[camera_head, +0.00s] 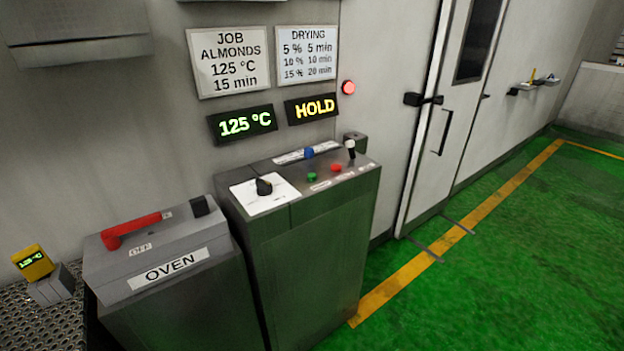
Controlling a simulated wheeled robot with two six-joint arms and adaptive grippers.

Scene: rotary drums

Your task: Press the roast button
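The control console (310,235) stands against the wall in the middle of the head view. Its top carries a green button (312,176), a red button (336,167), a blue knob or button (308,153), a lever with a white top (350,148) and a black knob (264,186) on a white plate. The small labels there are too blurred to read, so I cannot tell which one is the roast button. Above it, one display (243,123) reads 125 °C and another display (311,109) reads HOLD. Neither gripper is in view.
The oven box (165,260) with a red handle (131,230) stands left of the console. A yellow meter (33,262) is at far left. A red lamp (348,87) glows beside the displays. A door (446,110) is at right; green floor (500,260) there is clear.

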